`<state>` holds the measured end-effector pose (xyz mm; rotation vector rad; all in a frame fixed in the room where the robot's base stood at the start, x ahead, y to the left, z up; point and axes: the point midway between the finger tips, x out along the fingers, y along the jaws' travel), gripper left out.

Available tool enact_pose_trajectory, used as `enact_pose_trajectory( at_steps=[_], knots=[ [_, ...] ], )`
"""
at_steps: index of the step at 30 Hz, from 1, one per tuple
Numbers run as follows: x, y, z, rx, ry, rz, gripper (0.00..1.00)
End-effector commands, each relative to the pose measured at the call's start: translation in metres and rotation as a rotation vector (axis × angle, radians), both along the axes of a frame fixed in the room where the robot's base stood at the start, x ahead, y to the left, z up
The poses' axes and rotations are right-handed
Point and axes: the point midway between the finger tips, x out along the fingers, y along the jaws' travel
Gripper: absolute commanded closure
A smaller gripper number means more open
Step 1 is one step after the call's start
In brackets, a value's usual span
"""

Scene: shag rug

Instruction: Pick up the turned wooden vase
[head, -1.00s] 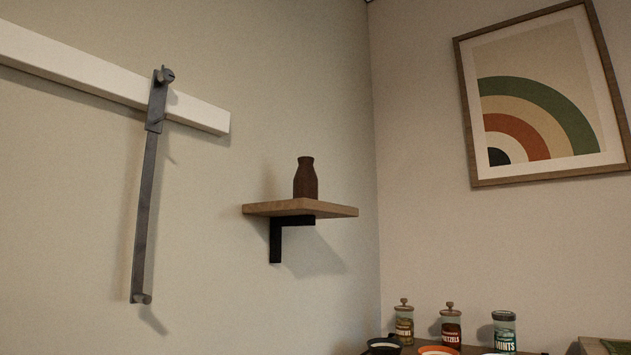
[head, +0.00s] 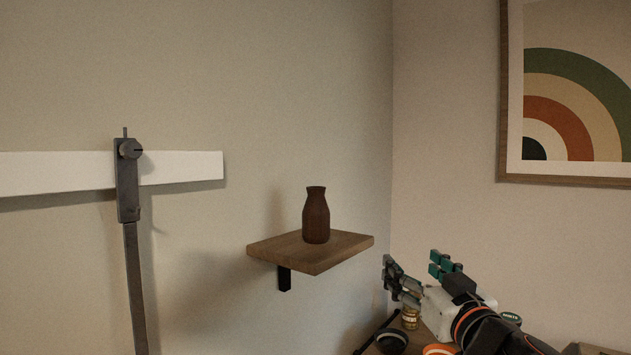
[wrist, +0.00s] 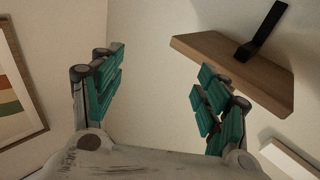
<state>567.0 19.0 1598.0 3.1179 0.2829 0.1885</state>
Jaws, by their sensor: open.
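The turned wooden vase (head: 316,216) is dark brown with a narrow neck. It stands upright on a small wooden wall shelf (head: 296,256) in the head view. My gripper (head: 412,268) is open and empty, to the right of the shelf and lower than the vase. In the wrist view my gripper (wrist: 160,88) shows its green-padded fingers spread wide with only wall between them. The wrist view also shows the shelf (wrist: 245,68) at upper right, beyond the right finger. The vase cannot be made out in the wrist view.
A black bracket (head: 285,278) holds the shelf. A white rail (head: 185,168) with a grey metal bar (head: 128,190) hanging from it is on the left wall. A framed picture (head: 510,120) hangs at right. Jars and bowls, including a dark bowl (head: 391,341), stand below my gripper.

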Motion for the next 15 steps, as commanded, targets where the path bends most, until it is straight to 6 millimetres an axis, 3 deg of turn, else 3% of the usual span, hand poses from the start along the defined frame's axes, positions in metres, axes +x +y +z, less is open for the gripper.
enact_pose_trajectory(
  at_steps=[1,6,10,15],
  knots=[
    [0.003,0.011,0.031,-0.005,-0.008,0.055,0.32],
    [0.006,0.049,0.072,-0.019,0.012,0.247,0.32],
    [0.004,0.071,0.085,-0.027,0.055,0.363,0.32],
    [0.001,0.085,0.089,-0.033,0.104,0.446,0.32]
  ],
)
